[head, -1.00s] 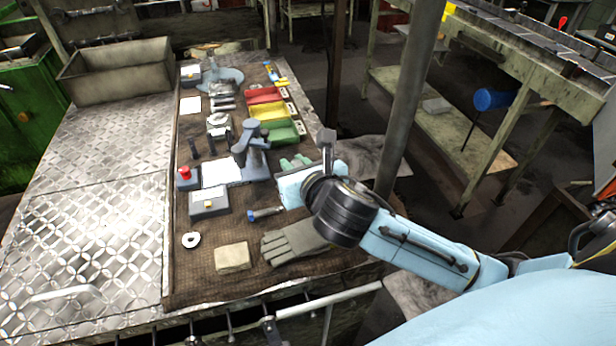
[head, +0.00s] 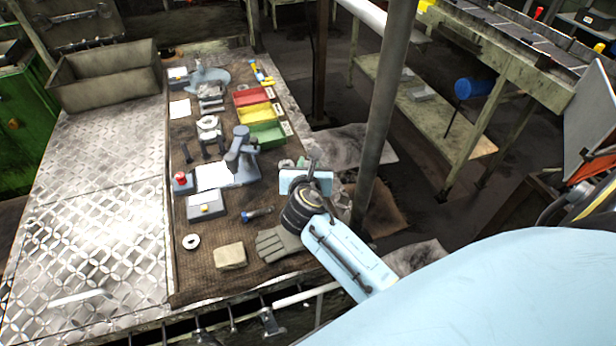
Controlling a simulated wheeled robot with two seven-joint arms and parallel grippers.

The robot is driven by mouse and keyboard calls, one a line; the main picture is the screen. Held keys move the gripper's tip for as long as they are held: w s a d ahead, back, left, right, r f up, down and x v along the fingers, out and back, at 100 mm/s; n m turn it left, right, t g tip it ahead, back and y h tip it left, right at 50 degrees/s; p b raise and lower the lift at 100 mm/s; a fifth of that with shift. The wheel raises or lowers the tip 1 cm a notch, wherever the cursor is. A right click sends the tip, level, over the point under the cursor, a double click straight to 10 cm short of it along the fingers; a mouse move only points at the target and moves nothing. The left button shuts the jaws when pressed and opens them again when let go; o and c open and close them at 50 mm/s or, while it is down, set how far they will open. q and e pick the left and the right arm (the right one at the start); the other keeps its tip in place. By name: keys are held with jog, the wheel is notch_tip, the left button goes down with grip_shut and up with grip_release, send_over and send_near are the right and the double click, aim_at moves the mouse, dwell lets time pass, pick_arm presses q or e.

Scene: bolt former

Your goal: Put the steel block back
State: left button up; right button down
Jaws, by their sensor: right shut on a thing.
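My right gripper (head: 304,183) is over the right edge of the brown mat (head: 205,270), right of the grey arbor press (head: 242,155). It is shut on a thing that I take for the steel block. My pale blue hand and black wrist hide the fingertips and most of what they hold. Several steel pieces (head: 210,92) lie farther back on the mat, beyond a round metal part (head: 208,127). My left gripper is out of view.
Red (head: 250,96), yellow (head: 256,114) and green (head: 266,134) bins line the mat's right side. A grey glove (head: 275,245), tan pad (head: 230,256), blue-handled tool (head: 256,212), metal ring (head: 191,242) and button box (head: 206,205) lie nearer. A post (head: 382,120) stands to the right.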

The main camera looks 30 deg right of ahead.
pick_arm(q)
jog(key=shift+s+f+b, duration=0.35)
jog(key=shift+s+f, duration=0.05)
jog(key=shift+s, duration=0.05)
pick_arm(e)
jog(key=shift+f, duration=1.75)
jog(key=shift+f, duration=0.2)
jog(key=c, duration=1.3)
grip_release()
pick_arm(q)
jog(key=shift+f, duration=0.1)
pick_arm(e)
jog(key=shift+r, duration=0.1)
jog(key=shift+s+a+r, duration=0.1)
jog(key=shift+s+a, duration=0.05)
jog(key=shift+s, duration=0.1)
jog(key=v, duration=1.1)
jog(key=shift+s+a+r, duration=0.15)
jog(key=shift+a+r, duration=0.05)
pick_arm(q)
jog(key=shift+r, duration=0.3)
